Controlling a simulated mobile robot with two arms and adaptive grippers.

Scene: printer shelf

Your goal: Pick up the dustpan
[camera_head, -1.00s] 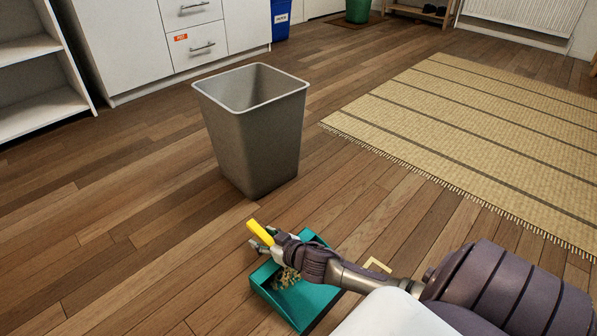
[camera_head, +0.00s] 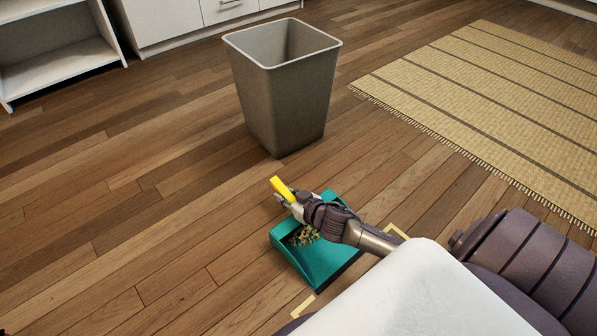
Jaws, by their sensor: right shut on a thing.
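The teal dustpan (camera_head: 325,262) is in the lower middle of the head view. Its pan holds a heap of small tan and brown crumbs (camera_head: 305,236). Its yellow handle (camera_head: 279,185) sticks out at the upper left, toward the bin. My right gripper (camera_head: 286,194) is shut on the handle, and my wrist and forearm cover part of the pan behind it. The pan looks to be at floor level; whether it touches the floor is hard to tell. My left gripper is not in view.
A grey open bin (camera_head: 284,100) stands upright just beyond the dustpan. A straw mat (camera_head: 500,110) lies at the right. A white shelf (camera_head: 60,50) and white cabinet (camera_head: 170,20) line the back left. Pale yellow floor marks (camera_head: 397,231) show beside my arm. The wooden floor at left is clear.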

